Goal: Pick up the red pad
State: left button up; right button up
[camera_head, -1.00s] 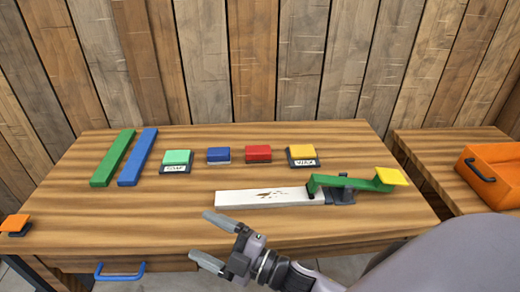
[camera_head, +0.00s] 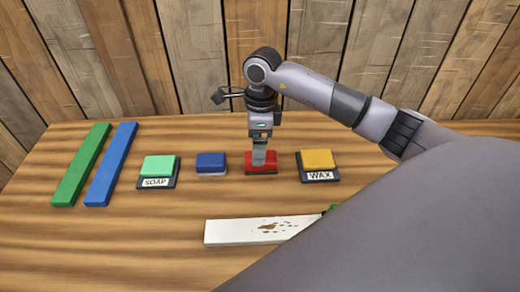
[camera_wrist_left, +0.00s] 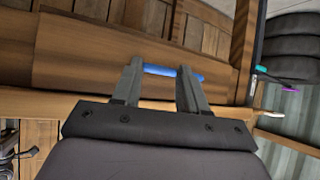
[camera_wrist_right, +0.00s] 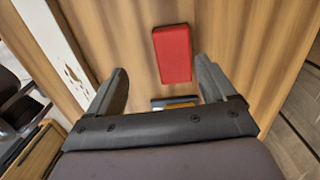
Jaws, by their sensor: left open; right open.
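The red pad (camera_head: 248,168) lies on the wooden table between the blue pad and the yellow pad. My right gripper (camera_head: 263,158) points down right over it in the head view and covers part of it. In the right wrist view the red pad (camera_wrist_right: 173,55) shows ahead, between the lines of the open fingers (camera_wrist_right: 161,66). The fingers look empty; I cannot tell whether they touch the pad. My left gripper (camera_wrist_left: 160,64) is open and empty in the left wrist view, with a blue drawer handle (camera_wrist_left: 172,72) beyond its fingertips. It is outside the head view.
The blue pad (camera_head: 211,162) is close left of the red one. The yellow pad (camera_head: 318,158) on its WAX base is right, the mint pad (camera_head: 159,166) on its SOAP base farther left. Green (camera_head: 81,165) and blue (camera_head: 110,164) bars lie left. A stained white board (camera_head: 255,232) lies in front.

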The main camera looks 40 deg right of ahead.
aim_at(270, 167)
jog(key=shift+w+d+r+h, duration=0.15)
jog(key=shift+w+d, duration=0.05)
jog(key=shift+d, duration=0.25)
jog(key=shift+w+d+r+h, duration=0.15)
jog(key=shift+d, duration=0.25)
jog(key=shift+d+f, duration=0.15)
jog(key=shift+f, duration=0.1)
jog(key=shift+w+a+f+p, duration=0.1)
jog(key=shift+f+p, duration=0.3)
jog(key=shift+f, duration=1.2)
jog(key=shift+a+f+p, duration=0.1)
jog(key=shift+f+p, duration=0.25)
jog(key=shift+f, duration=1.2)
jog(key=c, duration=1.2)
